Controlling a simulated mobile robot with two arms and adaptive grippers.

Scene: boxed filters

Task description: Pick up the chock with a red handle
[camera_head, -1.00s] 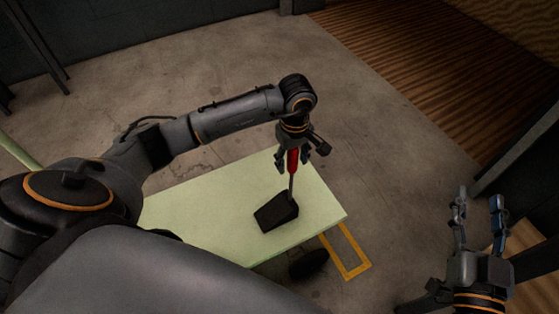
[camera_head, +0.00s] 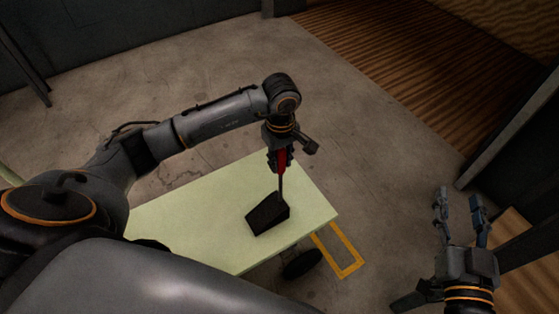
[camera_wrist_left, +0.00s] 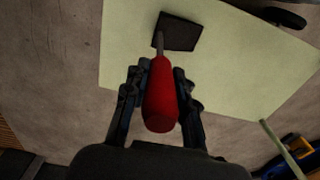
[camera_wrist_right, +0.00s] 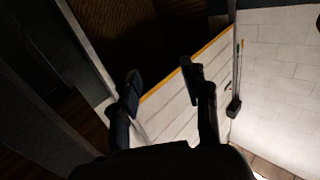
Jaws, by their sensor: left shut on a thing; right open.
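The chock (camera_head: 268,214) is a black wedge with a thin metal rod and a red handle (camera_head: 283,160). In the head view it is over the pale green table top (camera_head: 190,225), near its right end; I cannot tell whether it touches the top. My left gripper (camera_head: 280,160) comes from above and is shut on the red handle. In the left wrist view the handle (camera_wrist_left: 160,98) lies between the two fingers, with the black wedge (camera_wrist_left: 178,33) beyond it. My right gripper (camera_head: 459,210) is open and empty at the lower right, away from the table; its fingers also show in the right wrist view (camera_wrist_right: 162,82).
A black wheel (camera_head: 302,264) and a yellow floor marking (camera_head: 345,255) are by the table's right end. Concrete floor (camera_head: 370,150) is clear between the table and the brown slatted surface (camera_head: 400,60). A dark post (camera_head: 510,120) stands near my right gripper.

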